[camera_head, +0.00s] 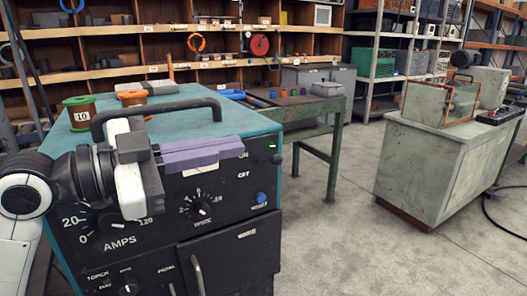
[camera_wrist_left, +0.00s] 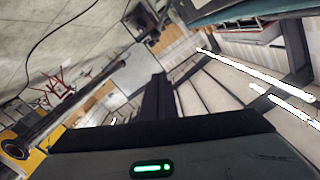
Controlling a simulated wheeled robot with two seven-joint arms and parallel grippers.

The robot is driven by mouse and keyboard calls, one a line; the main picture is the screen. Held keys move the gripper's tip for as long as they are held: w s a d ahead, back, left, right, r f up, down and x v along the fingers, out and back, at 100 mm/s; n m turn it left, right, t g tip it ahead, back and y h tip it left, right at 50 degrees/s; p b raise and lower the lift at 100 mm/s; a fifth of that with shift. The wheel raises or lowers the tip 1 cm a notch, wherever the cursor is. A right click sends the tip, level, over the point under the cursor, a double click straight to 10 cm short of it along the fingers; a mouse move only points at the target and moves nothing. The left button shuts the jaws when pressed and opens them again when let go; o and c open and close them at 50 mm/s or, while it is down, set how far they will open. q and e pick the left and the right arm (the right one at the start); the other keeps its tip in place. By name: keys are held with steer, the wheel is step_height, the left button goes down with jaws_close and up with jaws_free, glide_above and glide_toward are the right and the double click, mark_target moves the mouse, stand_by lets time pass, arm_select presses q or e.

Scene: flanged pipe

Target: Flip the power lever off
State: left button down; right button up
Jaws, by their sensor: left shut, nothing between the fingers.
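The welding machine (camera_head: 225,228) stands at the left of the head view, with a teal top and a black front panel. Its panel has ON and OFF labels (camera_head: 243,174) near the upper right. I cannot clearly make out the power lever; a small dark part with a pale mark (camera_head: 275,159) sits right of the labels and may be it. My left gripper (camera_head: 240,147) is shut and empty, its purple fingers lying across the upper panel with their tips close to the ON label. In the left wrist view its dark fingers (camera_wrist_left: 160,97) are together. My right gripper is out of view.
A black handle (camera_head: 155,112) arches over the machine's top, close to my left wrist. Green and orange spools (camera_head: 80,114) stand behind it. A blue knob (camera_head: 261,197) sits below the labels. A green worktable (camera_head: 300,105) stands behind, and a grey cabinet (camera_head: 430,165) to the right across open floor.

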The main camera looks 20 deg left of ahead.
mark_target(268, 162)
arm_select(q)
steer(key=w+d+f, duration=0.3)
steer(key=w, duration=0.4)
steer(key=shift+w+d+f+p, duration=0.25)
steer(key=shift+w+f+p, duration=0.15)
steer(key=shift+p, duration=0.05)
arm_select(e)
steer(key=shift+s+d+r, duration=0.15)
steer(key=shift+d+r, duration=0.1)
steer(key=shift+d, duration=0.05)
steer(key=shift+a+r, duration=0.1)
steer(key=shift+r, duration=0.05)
